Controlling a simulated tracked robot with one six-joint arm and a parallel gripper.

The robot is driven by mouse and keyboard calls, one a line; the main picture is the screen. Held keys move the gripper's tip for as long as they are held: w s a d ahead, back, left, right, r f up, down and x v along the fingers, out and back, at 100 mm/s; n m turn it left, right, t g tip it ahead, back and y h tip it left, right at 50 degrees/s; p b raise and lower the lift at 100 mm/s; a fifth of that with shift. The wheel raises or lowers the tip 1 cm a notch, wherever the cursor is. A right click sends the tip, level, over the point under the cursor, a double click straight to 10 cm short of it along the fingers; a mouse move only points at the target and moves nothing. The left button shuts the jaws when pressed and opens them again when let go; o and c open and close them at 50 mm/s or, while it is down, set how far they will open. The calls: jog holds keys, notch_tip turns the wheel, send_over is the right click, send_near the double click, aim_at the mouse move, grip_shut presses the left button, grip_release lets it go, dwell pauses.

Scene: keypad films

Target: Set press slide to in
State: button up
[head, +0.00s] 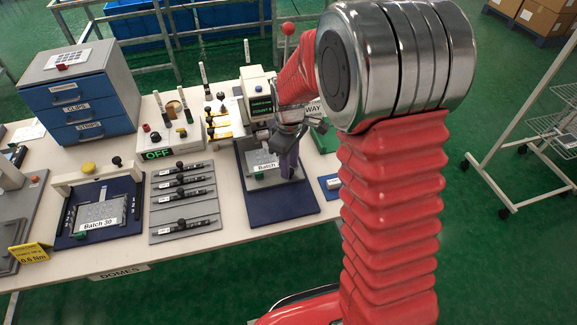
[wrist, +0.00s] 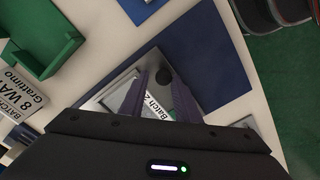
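A press with a pale upright body (head: 257,92) stands at the right part of the table on a dark blue base (head: 290,205). A grey slide plate (head: 262,160) with a label starting "Batch" sits at it; I take this for the press slide. The plate also shows in the wrist view, with a round black knob (wrist: 163,76) at its far end. My gripper (head: 288,158) hangs over the plate and hides part of it. In the wrist view its two purple fingers (wrist: 161,88) are apart, with the knob in line with the gap. Nothing is held; contact with the knob cannot be told.
A panel of several black-knobbed sliders (head: 183,200) lies left of the press. Further left are a "Batch 30" fixture (head: 100,212) and a blue drawer cabinet (head: 85,95). A control box marked "OFF" (head: 170,125) stands behind. A green tray (wrist: 45,40) lies near my gripper.

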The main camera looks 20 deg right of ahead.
jog(key=shift+o, duration=1)
jog(key=shift+s, duration=0.1)
notch_tip(320, 180, up, 14)
jog(key=shift+f, duration=0.15)
